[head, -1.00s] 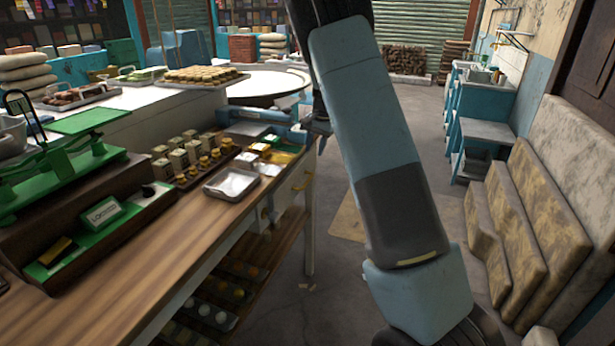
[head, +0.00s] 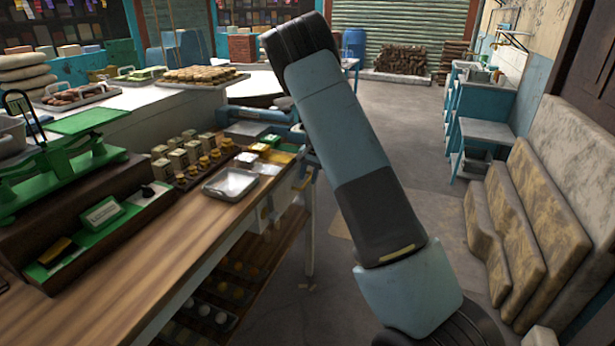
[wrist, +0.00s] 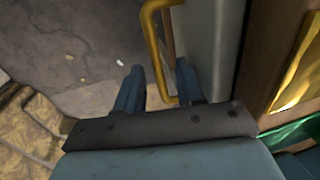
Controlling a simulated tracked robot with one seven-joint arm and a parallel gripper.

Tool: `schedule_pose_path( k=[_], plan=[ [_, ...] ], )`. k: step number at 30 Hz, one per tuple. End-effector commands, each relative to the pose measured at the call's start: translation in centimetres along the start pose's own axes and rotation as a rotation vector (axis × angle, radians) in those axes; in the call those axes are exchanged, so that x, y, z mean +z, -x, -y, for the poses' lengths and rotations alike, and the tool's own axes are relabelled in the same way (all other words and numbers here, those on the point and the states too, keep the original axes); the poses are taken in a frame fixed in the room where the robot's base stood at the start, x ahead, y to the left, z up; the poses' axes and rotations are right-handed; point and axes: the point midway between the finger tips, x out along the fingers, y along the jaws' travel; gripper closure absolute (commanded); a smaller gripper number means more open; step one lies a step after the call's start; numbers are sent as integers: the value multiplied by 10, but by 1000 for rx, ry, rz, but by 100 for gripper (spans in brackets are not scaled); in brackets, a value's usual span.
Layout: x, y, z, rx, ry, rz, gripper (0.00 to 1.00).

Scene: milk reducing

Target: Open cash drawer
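The cash drawer front shows as a pale panel (wrist: 213,45) in the wrist view, with a yellow bar handle (wrist: 158,50) standing off it. My gripper (wrist: 158,82) is open, with one blue finger on each side of the handle's lower end. Both fingers look apart from the bar, though contact cannot be told for sure. In the head view my gripper (head: 306,170) is at the right end of the wooden counter, at the drawer front, and covers most of the handle. The drawer looks shut.
The wooden counter (head: 130,245) holds a metal tray (head: 231,184), small boxes and a green scale (head: 70,165). A shelf with goods lies below. The floor right of the counter is clear.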

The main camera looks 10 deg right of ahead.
Motion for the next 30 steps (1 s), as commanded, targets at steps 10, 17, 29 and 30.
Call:
schedule_pose_path(
  k=[10, 17, 29, 30],
  plan=[
    [0, 0, 0, 0, 1, 0, 76],
    [0, 0, 1, 0, 1, 0, 98],
    [1, 0, 2, -1, 2, 0, 100],
    [1, 0, 2, -1, 2, 0, 100]
  ],
)
